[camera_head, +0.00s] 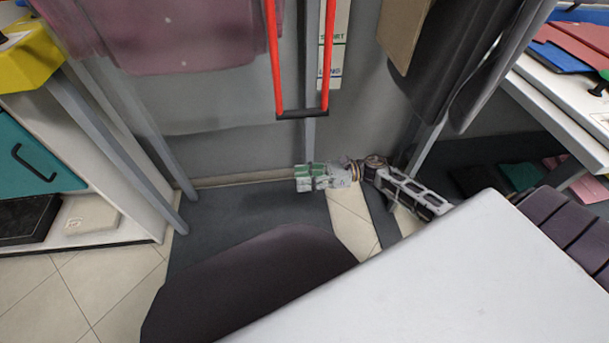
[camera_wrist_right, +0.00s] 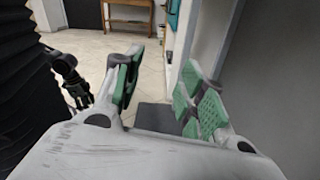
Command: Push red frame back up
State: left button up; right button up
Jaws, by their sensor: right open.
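The red frame (camera_head: 325,60) hangs down at the top middle of the head view. It has two long red side bars joined at the bottom by a dark crossbar (camera_head: 302,113). My right gripper (camera_head: 303,178), with green finger pads, is below the crossbar and apart from it in the picture. It points left and is empty. The wrist view shows its two green-padded fingers spread apart (camera_wrist_right: 160,88), with nothing between them. The red frame does not show in the wrist view. My left gripper is not seen in the head view.
A grey post (camera_head: 309,135) stands behind the frame. A white counter (camera_head: 470,270) and a dark rounded shape (camera_head: 255,275) fill the front. White shelving (camera_head: 130,205) is at left, a loaded white table (camera_head: 560,90) at right. A grey wall (camera_wrist_right: 280,70) is right in the wrist view.

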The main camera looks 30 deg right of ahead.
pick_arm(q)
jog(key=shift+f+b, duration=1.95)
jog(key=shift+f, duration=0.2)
pick_arm(e)
notch_tip(320, 180, down, 7)
jog(key=shift+r, duration=0.1)
